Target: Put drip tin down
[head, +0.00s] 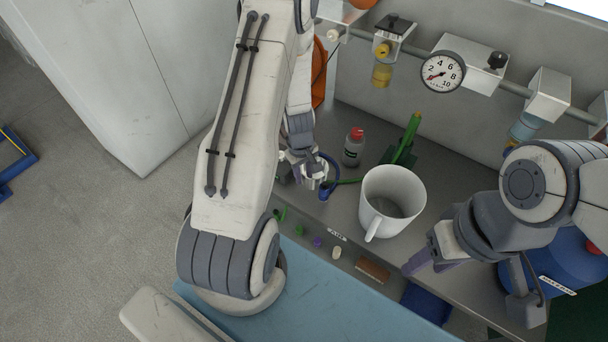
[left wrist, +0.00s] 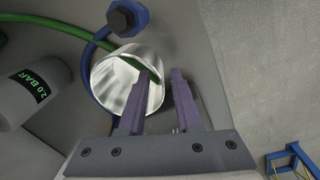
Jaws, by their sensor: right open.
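The drip tin, a small shiny metal cup, shows in the left wrist view (left wrist: 108,76) with its open mouth toward the camera. It also shows in the head view (head: 315,172), at the left end of the grey bench. My left gripper (left wrist: 163,78) is at the tin: one purple finger overlaps its mouth, the other is just beyond its right edge. I cannot tell whether the fingers press on its wall or whether its base touches the bench. My right gripper (head: 416,264) is open and empty over the bench's front edge, right of the white mug.
A white mug (head: 373,212) stands right of the tin. A grey bottle with a red cap (head: 353,148) and a green part (head: 405,145) are behind. Green and blue hoses run by the tin. Small plugs and a brown block (head: 372,270) lie along the front edge.

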